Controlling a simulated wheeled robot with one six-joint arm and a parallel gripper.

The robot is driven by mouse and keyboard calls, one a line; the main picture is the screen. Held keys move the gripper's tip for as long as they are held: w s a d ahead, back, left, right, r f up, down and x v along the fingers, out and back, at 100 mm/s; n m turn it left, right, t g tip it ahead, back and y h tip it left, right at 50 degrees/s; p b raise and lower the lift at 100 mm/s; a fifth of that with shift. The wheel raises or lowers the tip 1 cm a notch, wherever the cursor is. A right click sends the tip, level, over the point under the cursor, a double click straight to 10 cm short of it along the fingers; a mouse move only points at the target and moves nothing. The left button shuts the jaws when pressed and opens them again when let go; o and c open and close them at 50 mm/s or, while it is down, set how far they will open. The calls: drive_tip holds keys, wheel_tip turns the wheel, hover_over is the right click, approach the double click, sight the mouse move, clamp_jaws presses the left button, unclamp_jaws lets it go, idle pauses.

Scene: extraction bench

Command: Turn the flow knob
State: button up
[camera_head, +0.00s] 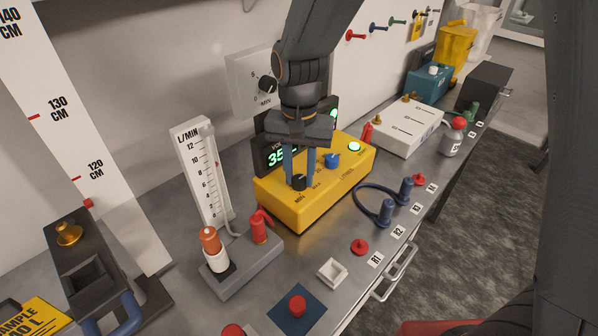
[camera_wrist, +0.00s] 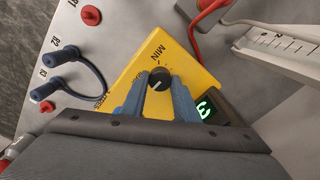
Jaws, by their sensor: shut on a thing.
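A black round knob (camera_head: 299,182) with a pale pointer line sits on top of the yellow box (camera_head: 330,205). In the wrist view the knob (camera_wrist: 160,77) lies between the two blue fingers of my gripper (camera_wrist: 159,84), near printed MIN lettering. In the head view my gripper (camera_head: 301,177) points down from above, and its fingers reach the knob. It is shut on this knob. A blue knob (camera_head: 332,160) and a lit green button (camera_head: 354,146) are also on the box top. My gripper partly hides the box's green display (camera_head: 281,157).
A wall dial (camera_head: 267,85) is behind. A dark cable with blue plugs (camera_head: 370,207) and a white case (camera_head: 398,128) are at right.

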sight(299, 178)
drive_tip(key=shift+n+p, duration=0.5)
drive_tip(key=shift+n, duration=1.9)
drive_tip(key=o, duration=1.1)
drive_tip(key=shift+c, duration=0.2)
drive_tip(key=shift+r+b, duration=1.05)
drive_tip(key=shift+r, duration=2.9)
